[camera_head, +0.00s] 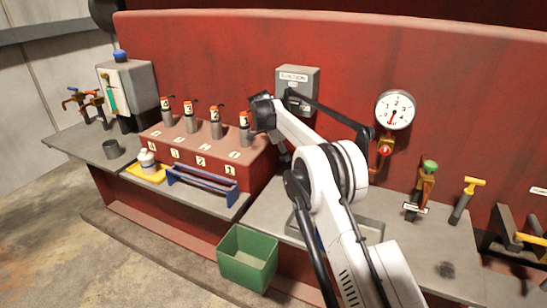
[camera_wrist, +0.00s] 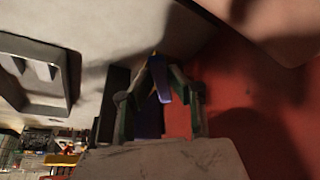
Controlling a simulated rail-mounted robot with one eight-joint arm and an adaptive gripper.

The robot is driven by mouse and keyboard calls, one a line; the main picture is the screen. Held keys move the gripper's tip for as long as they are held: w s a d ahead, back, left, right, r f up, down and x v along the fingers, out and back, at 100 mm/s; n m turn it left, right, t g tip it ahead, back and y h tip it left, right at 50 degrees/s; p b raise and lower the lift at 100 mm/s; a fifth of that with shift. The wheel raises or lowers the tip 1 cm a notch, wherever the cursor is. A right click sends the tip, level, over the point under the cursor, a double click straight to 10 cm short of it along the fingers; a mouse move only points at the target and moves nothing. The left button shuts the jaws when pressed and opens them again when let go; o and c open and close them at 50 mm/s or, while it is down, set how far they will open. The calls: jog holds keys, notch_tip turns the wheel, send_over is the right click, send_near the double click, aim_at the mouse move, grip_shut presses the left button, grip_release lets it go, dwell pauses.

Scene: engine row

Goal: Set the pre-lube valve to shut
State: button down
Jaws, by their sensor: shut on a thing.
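In the wrist view my gripper (camera_wrist: 158,88) is shut on a narrow blue lever-like piece (camera_wrist: 160,78), with more blue showing between the fingers. I take this piece for the pre-lube valve's handle, but no readable label confirms it. The red wall lies close on the right of the fingers. In the head view my white arm hides the gripper's jaws and the piece they hold, so the handle's angle cannot be told there.
A pressure gauge (camera_head: 394,109) hangs on the wall right of my arm. A green-topped valve (camera_head: 426,178) and a yellow T-handle (camera_head: 468,196) stand on the right bench. A green bin (camera_head: 247,258) sits in front. A blue rack (camera_head: 202,188) and yellow tray (camera_head: 143,174) are left.

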dwell(0.4)
jog(key=c, duration=1.6)
grip_release()
jog(key=shift+c, duration=0.2)
jog(key=shift+r, duration=0.1)
jog(key=v, duration=1.1)
jog(key=shift+r, duration=0.4)
jog(key=shift+a, duration=0.15)
